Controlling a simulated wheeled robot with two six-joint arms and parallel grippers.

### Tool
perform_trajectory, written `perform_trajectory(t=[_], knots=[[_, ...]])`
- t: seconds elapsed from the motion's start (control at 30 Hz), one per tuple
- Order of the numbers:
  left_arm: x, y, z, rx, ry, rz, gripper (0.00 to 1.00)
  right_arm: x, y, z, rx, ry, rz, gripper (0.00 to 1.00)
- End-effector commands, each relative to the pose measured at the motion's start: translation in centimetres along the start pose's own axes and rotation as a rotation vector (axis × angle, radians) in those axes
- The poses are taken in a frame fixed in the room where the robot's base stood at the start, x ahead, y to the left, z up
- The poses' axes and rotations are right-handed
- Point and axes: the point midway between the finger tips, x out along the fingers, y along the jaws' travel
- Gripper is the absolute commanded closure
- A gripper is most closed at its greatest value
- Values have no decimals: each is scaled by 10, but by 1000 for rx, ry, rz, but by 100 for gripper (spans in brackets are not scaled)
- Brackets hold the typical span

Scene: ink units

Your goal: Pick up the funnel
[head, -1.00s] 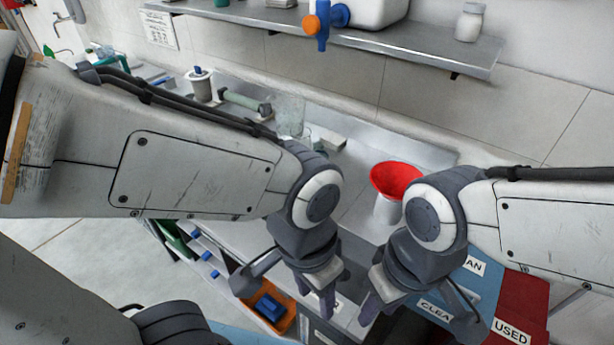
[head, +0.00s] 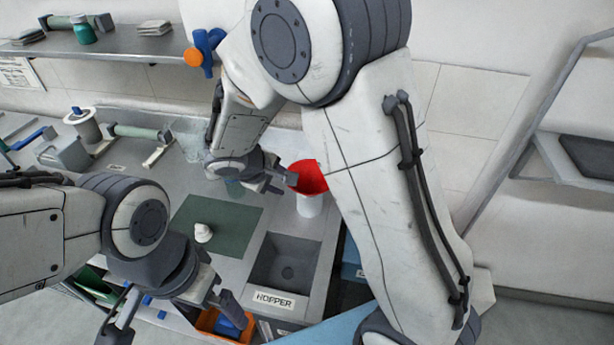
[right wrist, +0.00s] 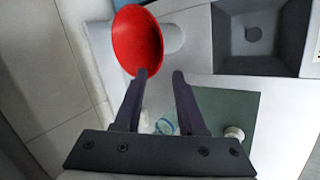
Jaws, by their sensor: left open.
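The red funnel (head: 310,177) sits on a white container (head: 309,206) at the right end of the counter, partly hidden by my right arm. My right gripper (head: 279,182) is just left of the funnel rim. In the right wrist view its two fingers (right wrist: 160,74) are apart; one fingertip overlaps the lower edge of the funnel (right wrist: 137,38). I cannot tell whether it touches. Nothing is held between the fingers. My left gripper (head: 176,316) is open and empty at the counter's front, over the bins.
A sunken basin (head: 287,262) labelled HOPPER is in front of the funnel. A green mat (head: 228,238) with a small white piece (head: 203,232) lies left of it. A spool (head: 84,126) stands at the back left.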

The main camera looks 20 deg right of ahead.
Motion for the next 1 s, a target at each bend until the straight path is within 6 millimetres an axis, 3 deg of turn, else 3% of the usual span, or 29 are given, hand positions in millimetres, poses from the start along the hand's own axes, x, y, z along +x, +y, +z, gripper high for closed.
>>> perform_trajectory(t=[0.2, 0.43, 0.7, 1.0], knots=[[-2, 0, 0, 0, 0, 0, 0, 36, 0, 1, -3, -4, 1, 60], [-5, 0, 0, 0, 0, 0, 0, 52, 0, 2, -5, -3, 0, 60], [-14, 1, -1, -1, 0, 0, 0, 91, 0, 4, -4, -3, -1, 60], [-14, 1, -1, -1, 0, 0, 0, 97, -1, 3, -4, 1, 0, 60]])
